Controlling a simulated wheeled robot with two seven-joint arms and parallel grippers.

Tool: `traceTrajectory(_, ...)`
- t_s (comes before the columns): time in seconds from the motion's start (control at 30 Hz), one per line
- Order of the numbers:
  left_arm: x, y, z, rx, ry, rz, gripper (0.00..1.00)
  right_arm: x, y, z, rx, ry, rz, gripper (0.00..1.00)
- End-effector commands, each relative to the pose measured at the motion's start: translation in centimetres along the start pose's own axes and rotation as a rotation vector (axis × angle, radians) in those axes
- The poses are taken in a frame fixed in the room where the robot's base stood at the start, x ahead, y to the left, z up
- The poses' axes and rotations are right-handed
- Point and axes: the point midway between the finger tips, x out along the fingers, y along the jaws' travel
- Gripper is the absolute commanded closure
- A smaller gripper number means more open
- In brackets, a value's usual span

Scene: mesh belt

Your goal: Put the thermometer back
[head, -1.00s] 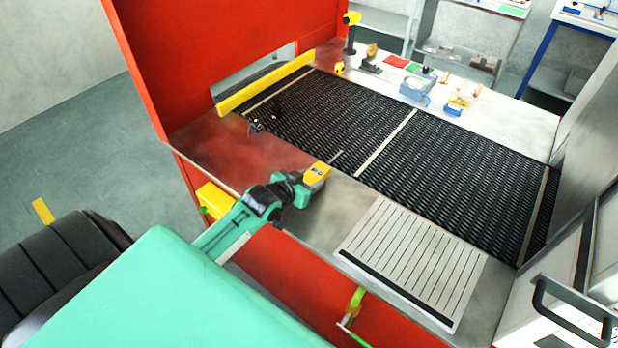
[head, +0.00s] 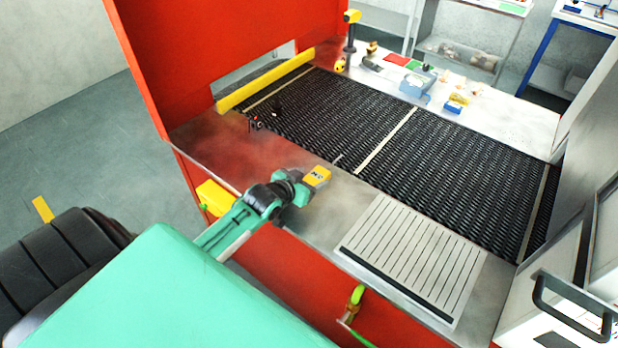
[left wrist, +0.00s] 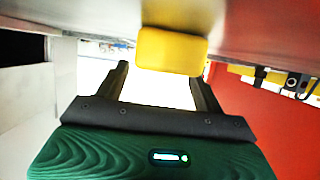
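The thermometer is a yellow body (head: 316,177) with a thin metal probe pointing at the mesh belt, low at the near metal ledge. My left gripper (head: 302,187) is right behind it, reaching in from the left. In the left wrist view a yellow block (left wrist: 172,52), apparently the thermometer body, shows at the fingertips of the left gripper (left wrist: 158,78). The fingers stand wide apart, with a gap beside the left one; the block overlaps the right tip. I cannot tell if the body rests on the ledge. My right gripper is not in view.
The dark mesh belt (head: 390,140) lies behind the ledge. A slatted light panel (head: 412,258) lies to the right. A yellow box (head: 215,197) is on the front edge at left, below the red hood wall (head: 220,60). Small items line the back counter (head: 485,112).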

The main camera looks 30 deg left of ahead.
Motion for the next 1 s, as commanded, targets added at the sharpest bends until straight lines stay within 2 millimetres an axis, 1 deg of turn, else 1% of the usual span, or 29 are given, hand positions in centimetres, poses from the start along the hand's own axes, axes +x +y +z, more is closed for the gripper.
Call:
traceTrajectory(0.03, 0.1, 0.2, 1.1, -0.005, -0.019, 0.003, 0.31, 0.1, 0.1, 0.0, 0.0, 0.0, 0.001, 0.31)
traceTrajectory(0.1, 0.1, 0.3, 1.2, -0.005, -0.02, 0.003, 0.31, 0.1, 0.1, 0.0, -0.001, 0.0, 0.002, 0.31)
traceTrajectory(0.17, 0.0, 0.3, 1.0, -0.006, -0.02, 0.004, 0.31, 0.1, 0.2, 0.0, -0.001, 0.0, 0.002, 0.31)
traceTrajectory(0.3, -0.6, 0.3, 0.0, -0.006, -0.02, 0.004, 0.31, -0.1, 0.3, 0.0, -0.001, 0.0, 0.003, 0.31)
traceTrajectory(0.37, -1.5, 0.2, 0.2, -0.005, -0.019, 0.004, 0.31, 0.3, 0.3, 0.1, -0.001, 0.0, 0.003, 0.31)
traceTrajectory(0.6, -6.1, 0.2, -0.1, -0.003, -0.013, 0.003, 0.31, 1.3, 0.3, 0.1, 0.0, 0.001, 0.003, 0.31)
traceTrajectory(0.8, -9.5, 0.1, -0.4, -0.001, -0.011, 0.001, 0.31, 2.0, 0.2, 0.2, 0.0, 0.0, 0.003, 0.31)
traceTrajectory(1.0, -11.6, 0.1, -0.6, -0.003, -0.01, 0.001, 0.31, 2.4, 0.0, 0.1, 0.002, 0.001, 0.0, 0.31)
